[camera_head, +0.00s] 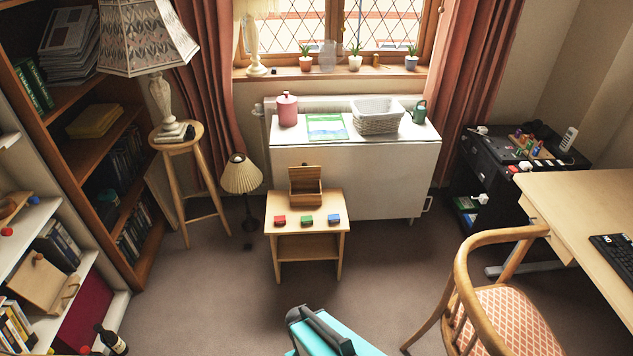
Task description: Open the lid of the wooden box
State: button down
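The wooden box (306,199) stands on the small wooden table (272,215) in the middle of the room. Its lid (305,173) appears raised, standing up at the back, and the dark inside shows between lid and front wall. A teal and dark grey part of my own arm shows at the bottom edge, well apart from the box. I see no gripper fingers.
A red block (280,220), a green block (307,220) and a blue block (333,218) lie in front of the box. A white cabinet (385,185) stands behind. A chair (505,315) is at right; carpet in front is clear.

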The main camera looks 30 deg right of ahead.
aim_at(303, 171)
jog(key=u, duration=0.75)
jog(key=k, duration=0.1)
jog(key=z, duration=1.15)
jog(key=i, duration=1.15)
jog(key=u, duration=0.95)
